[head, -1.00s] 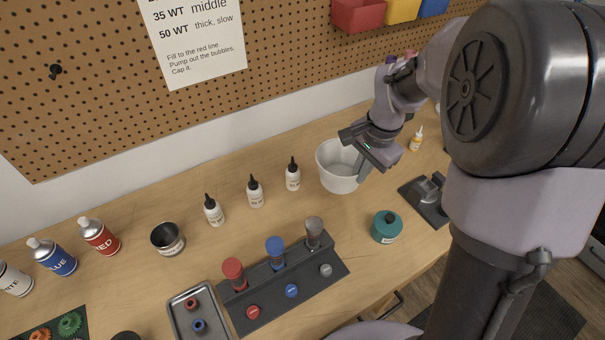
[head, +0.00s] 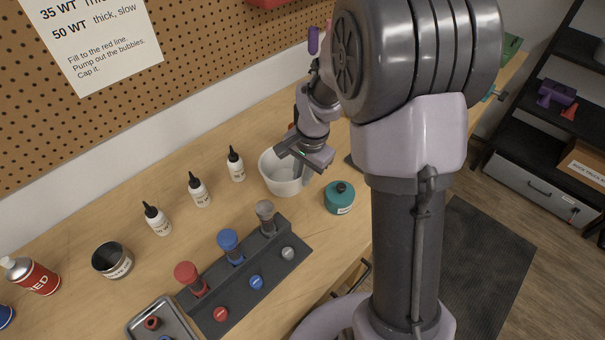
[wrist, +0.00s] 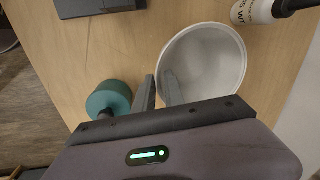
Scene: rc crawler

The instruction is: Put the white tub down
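The white tub (head: 270,178) is upright over the workbench, between the dropper bottles and the teal jar. I cannot tell whether its base touches the wood. My gripper (head: 302,172) is at its right side in the head view. In the wrist view, the two fingers (wrist: 159,85) straddle the rim of the tub (wrist: 240,52), one inside and one outside, closed on its wall. The inside of the tub looks pale and empty. Its base is hidden in the wrist view.
The teal jar (head: 339,200) stands close by the tub's right front. Several dropper bottles, the nearest (head: 236,166), line the left. A dark rack (head: 265,262) with red, blue and grey-topped items lies in front. Pegboard (head: 200,50) rises behind.

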